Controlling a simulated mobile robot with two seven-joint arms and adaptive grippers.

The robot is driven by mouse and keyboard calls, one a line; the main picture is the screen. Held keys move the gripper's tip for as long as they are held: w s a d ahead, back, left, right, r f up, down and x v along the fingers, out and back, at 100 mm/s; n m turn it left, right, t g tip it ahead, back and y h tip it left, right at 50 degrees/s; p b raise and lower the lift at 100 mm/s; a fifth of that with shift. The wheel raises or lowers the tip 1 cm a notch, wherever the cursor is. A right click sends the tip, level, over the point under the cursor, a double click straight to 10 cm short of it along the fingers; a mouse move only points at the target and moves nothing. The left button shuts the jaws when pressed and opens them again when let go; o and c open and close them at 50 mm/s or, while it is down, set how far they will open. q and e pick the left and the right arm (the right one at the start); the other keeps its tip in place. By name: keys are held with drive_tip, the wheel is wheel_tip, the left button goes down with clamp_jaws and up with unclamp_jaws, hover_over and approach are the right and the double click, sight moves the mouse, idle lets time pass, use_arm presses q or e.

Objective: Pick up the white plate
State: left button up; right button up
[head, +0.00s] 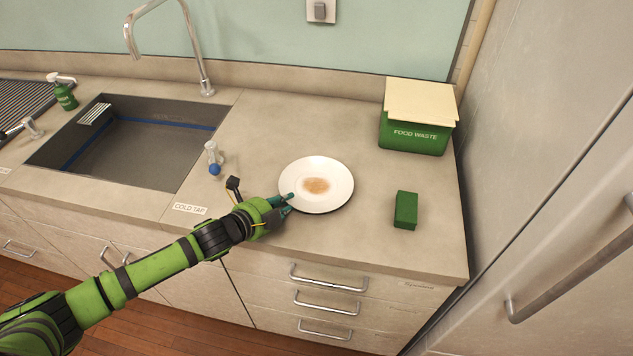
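The white plate (335,175) lies on the countertop, right of the sink. It has a brown stain in its middle. My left gripper (287,203) is at the plate's lower left rim, with its dark green fingertips touching or very close to the edge. I cannot tell whether the fingers are closed on the rim or still apart. The plate looks flat on the counter. My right gripper is not in view.
A green food waste bin (414,135) with a cream lid stands behind right, and a small green box (405,210) right of the plate. The counter (290,120) behind the plate is clear.

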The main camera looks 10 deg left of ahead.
use_arm(q)
drive_tip(key=shift+w+d+f, duration=0.1)
drive_tip(key=shift+w, duration=0.1)
drive_tip(key=shift+s, duration=0.1)
drive_tip(key=shift+c, duration=1.2)
clamp_jaws()
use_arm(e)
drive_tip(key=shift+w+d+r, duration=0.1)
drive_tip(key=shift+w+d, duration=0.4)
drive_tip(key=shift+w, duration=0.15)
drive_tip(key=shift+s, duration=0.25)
